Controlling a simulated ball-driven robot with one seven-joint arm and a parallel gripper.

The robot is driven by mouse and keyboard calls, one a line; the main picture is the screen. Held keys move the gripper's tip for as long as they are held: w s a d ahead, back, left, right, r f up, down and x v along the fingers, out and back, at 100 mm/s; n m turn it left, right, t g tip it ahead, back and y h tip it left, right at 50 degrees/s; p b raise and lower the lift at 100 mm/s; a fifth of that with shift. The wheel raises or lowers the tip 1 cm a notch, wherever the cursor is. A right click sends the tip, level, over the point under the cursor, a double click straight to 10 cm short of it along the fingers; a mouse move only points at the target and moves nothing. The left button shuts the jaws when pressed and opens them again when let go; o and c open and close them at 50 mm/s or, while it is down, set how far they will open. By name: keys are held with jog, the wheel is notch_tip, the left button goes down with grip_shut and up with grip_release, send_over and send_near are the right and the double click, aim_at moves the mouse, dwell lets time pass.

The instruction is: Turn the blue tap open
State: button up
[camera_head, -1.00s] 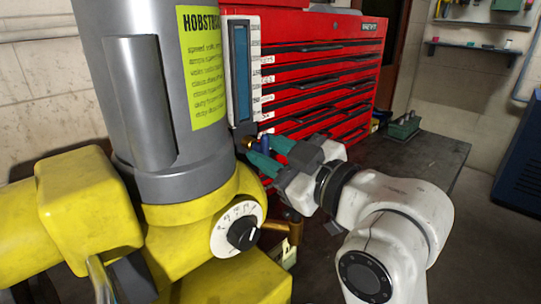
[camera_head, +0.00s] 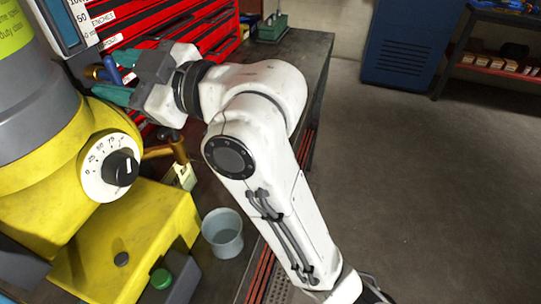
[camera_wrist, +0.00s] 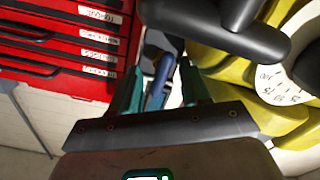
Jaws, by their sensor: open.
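The blue tap (camera_head: 112,70) is a small blue lever on a brass fitting, beside the grey and yellow machine at the upper left of the head view. My gripper (camera_head: 118,76) has its two teal fingers at the tap, one above and one below it. In the wrist view the blue lever (camera_wrist: 160,78) shows between the two open fingers (camera_wrist: 160,92). I cannot tell whether either finger touches it. The brass body of the tap is mostly hidden by the fingers.
A yellow machine with a white dial (camera_head: 110,168) stands left of my gripper. A red tool chest (camera_head: 205,28) is behind. Open floor (camera_head: 420,190) lies to the right.

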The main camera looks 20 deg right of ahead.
jog(key=shift+r, duration=0.1)
jog(key=m+p, duration=0.4)
jog(key=shift+a+r, duration=0.1)
jog(key=shift+r, duration=0.15)
jog(key=m+p, duration=0.3)
jog(key=m, duration=0.1)
jog(key=m+p, duration=0.3)
jog(key=m, duration=0.1)
jog(key=shift+f, duration=0.1)
jog(key=m+p, duration=0.3)
jog(key=m, duration=0.2)
jog(key=shift+m+p, duration=0.4)
jog(key=f+b+v, duration=0.1)
jog(key=b+v, duration=0.1)
jog(key=v, duration=0.9)
jog(key=s+d+f+g+h+p, duration=0.1)
jog(key=s+d+f+g+h, duration=0.1)
jog(key=s+d+f+h, duration=0.2)
jog(key=s+d+f+g+h+p, duration=0.2)
jog(key=s+d+f+h, duration=0.3)
jog(key=d+f, duration=0.5)
notch_tip(320, 180, down, 6)
jog(key=shift+d+f+h+p, duration=0.2)
jog(key=shift+h+p, duration=0.1)
jog(key=shift+c, duration=0.3)
